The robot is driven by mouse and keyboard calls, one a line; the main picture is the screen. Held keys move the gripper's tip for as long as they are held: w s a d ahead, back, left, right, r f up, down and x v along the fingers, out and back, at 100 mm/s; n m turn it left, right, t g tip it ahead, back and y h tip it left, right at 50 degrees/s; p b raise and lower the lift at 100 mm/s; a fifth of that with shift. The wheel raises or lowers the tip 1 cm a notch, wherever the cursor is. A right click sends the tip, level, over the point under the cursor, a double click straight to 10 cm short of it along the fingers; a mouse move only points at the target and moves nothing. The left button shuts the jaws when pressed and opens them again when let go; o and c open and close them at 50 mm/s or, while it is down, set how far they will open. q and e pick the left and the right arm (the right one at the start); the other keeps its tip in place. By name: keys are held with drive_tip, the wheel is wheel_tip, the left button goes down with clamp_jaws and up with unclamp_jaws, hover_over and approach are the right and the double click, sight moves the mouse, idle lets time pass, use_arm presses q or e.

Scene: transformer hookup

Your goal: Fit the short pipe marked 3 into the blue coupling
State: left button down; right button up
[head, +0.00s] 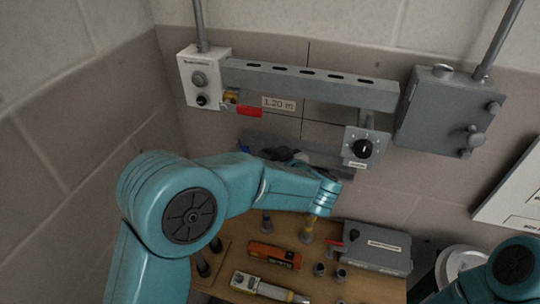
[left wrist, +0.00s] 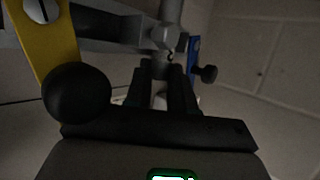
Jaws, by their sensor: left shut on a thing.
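My left gripper (head: 270,154) is up at the wall behind my own arm, which hides much of it in the head view. In the left wrist view its two dark fingers (left wrist: 165,92) are shut on a grey pipe-like piece (left wrist: 160,68). No number 3 can be read on it. The blue coupling (left wrist: 194,58) with a black knob shows just right of the fingertips. I cannot tell whether the held piece touches the coupling. My right gripper is out of view.
A yellow bracket (left wrist: 48,38) and black knob stand close left of the fingers. Above are a grey rail (head: 310,83), a white switch box (head: 206,77) and a dial box (head: 365,148). The bench holds an orange tool (head: 274,256), a yellow-grey tool (head: 268,287) and a grey case (head: 375,247).

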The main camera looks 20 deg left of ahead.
use_arm(q)
drive_tip(key=shift+r, duration=0.4)
drive_tip(key=shift+r+p, duration=0.35)
drive_tip(key=shift+r, duration=0.55)
drive_tip(key=shift+s+f+b, duration=0.1)
drive_tip(key=shift+f+b, duration=0.4)
drive_tip(key=shift+f, duration=1)
idle(0.7)
drive_tip(key=shift+p, duration=0.45)
idle(0.5)
idle(0.6)
